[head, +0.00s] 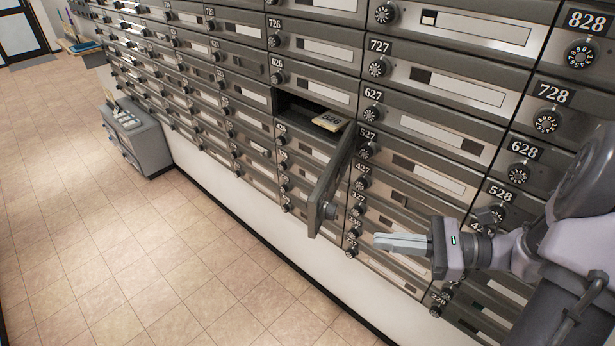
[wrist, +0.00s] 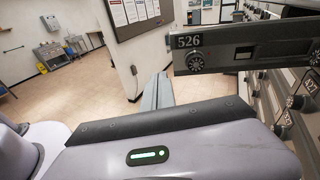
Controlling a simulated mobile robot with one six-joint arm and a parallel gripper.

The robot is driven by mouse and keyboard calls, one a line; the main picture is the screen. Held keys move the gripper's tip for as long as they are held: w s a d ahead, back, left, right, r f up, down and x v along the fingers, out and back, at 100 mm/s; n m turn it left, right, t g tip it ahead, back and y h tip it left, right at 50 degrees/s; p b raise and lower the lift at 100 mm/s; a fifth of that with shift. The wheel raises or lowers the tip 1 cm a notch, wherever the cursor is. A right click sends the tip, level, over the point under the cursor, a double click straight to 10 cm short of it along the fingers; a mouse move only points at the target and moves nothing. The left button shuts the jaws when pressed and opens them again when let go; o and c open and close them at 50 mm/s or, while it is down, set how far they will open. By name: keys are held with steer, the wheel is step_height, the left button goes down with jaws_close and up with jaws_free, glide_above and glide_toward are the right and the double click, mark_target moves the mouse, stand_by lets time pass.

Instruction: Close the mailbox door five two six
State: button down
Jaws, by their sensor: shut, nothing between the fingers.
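The mailbox door 526 (head: 331,187) stands open in the head view, swung out from the wall on its right side. In the wrist view the door's front (wrist: 245,47) shows the number 526 and a round dial (wrist: 195,62). My gripper (head: 378,241) is shut and empty, right of and below the door in the head view. Its fingers (wrist: 158,92) point forward in the wrist view, left of the door. No contact with the door shows.
Rows of closed mailboxes (head: 440,85) with dials line the wall around the opening. A grey cabinet (head: 137,140) stands by the wall at the left. The tiled floor (head: 120,250) in front is clear. A white pillar (wrist: 140,65) shows in the wrist view.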

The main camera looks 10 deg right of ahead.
steer(key=d+m+t, duration=0.2)
steer(key=d, duration=0.1)
steer(key=b, duration=0.4)
glide_toward(318, 216)
steer(key=shift+t, duration=0.3)
steer(key=x, duration=0.7)
steer(key=shift+s+a, duration=0.1)
steer(key=shift+s, duration=0.1)
